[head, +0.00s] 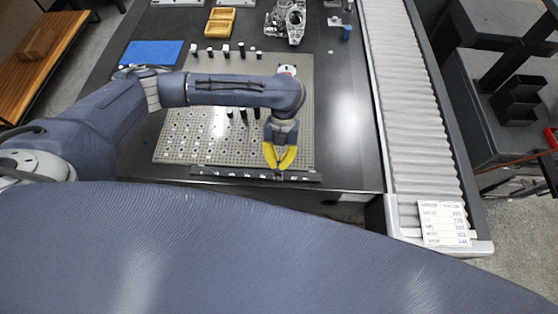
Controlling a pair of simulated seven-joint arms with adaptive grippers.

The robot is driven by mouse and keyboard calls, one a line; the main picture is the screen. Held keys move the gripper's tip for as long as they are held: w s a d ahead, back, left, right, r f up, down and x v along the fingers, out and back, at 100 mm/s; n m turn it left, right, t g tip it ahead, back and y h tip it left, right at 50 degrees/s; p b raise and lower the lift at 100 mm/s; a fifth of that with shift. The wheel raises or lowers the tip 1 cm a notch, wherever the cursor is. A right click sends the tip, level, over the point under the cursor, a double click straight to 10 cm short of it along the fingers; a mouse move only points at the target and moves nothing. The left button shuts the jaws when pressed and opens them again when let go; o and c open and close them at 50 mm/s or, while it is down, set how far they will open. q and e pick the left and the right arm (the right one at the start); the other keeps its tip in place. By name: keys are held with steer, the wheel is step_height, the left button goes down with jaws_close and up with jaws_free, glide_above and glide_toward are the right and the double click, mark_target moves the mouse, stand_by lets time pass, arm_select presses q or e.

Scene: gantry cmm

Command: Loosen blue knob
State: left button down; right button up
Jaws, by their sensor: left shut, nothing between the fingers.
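My left gripper (279,170) has yellow fingers, shut and empty, pointing down at the front edge of a perforated grey plate (185,140). Its tips are over or at a dark rail (230,173) with several small light parts along it; contact cannot be told. No blue knob can be made out clearly. A small blue object (347,33) stands at the back right of the table, too small to identify. The fingers and arm hide part of the plate and rail. My right gripper is not in view.
Several small posts (226,49) stand on the plate's back part. A blue mat (150,53), a yellow tray (220,21) and a metal casting (287,20) lie behind. A ribbed grey cover (412,100) runs along the right, with a label card (443,223) at its near end.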

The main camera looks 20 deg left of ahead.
arm_select(q)
steer(key=c, duration=2.1)
jaws_free()
steer(key=n, duration=0.1)
steer(key=n+h, duration=0.1)
steer(key=shift+s+d+n, duration=0.1)
steer(key=shift+s+n, duration=0.25)
steer(key=shift+n, duration=0.05)
steer(key=shift+c, duration=0.2)
steer(key=o, duration=0.9)
steer(key=shift+w, duration=0.15)
steer(key=shift+o, duration=0.2)
steer(key=v, duration=1.2)
